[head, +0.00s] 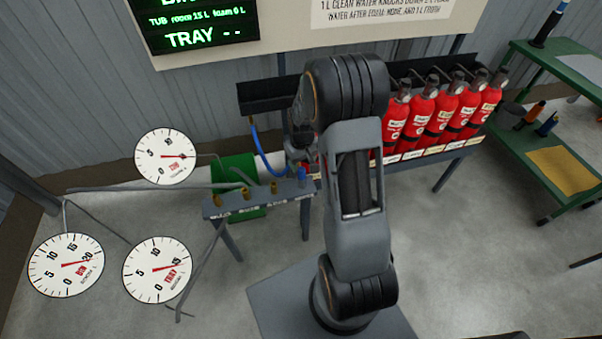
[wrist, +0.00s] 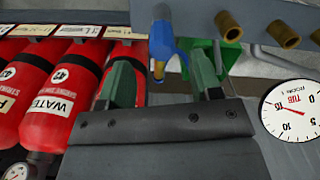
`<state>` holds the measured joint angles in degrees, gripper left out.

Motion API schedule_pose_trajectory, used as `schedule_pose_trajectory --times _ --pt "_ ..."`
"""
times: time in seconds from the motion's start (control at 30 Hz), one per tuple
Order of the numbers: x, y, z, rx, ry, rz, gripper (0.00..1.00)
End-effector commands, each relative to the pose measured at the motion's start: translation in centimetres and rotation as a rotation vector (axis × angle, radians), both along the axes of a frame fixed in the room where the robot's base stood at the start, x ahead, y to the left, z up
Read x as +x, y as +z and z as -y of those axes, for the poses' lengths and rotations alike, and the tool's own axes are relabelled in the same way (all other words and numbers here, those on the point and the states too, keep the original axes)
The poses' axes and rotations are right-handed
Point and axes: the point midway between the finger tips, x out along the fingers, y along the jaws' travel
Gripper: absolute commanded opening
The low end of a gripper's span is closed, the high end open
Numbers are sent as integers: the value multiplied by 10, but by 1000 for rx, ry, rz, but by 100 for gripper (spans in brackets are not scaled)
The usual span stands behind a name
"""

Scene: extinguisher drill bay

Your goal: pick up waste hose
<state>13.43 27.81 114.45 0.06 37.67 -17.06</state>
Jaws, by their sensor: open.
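The only hose I see is blue, and I take it as the waste hose (head: 257,146). In the head view it curves down from the dark rail toward the grey coupling bar (head: 235,203). In the wrist view its blue end (wrist: 163,38) with a brass tip hangs beside the bar, between the green fingers of my gripper (wrist: 160,72). The fingers are apart and not closed on it. Whether they touch it I cannot tell. My arm hides most of the gripper in the head view.
Several red extinguishers (head: 422,113) stand on a rack right of my arm, close to the gripper in the wrist view (wrist: 50,107). Brass couplings (wrist: 229,25) stick out of the bar. A green tub (head: 236,172) stands behind it. Dial gauges (head: 66,265) are at left, a green shelf (head: 540,150) at right.

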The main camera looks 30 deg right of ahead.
Motion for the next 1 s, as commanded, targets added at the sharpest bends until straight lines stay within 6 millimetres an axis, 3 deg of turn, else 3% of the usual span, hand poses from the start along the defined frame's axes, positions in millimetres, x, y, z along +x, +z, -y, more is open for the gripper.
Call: schedule_pose_trajectory --times 0.3,0.7,1.0 --pt "0 -42 -3 1 0 -4 58" --pt "0 -50 -3 0 0 -1 58" --pt "0 -50 -3 0 0 -1 30"
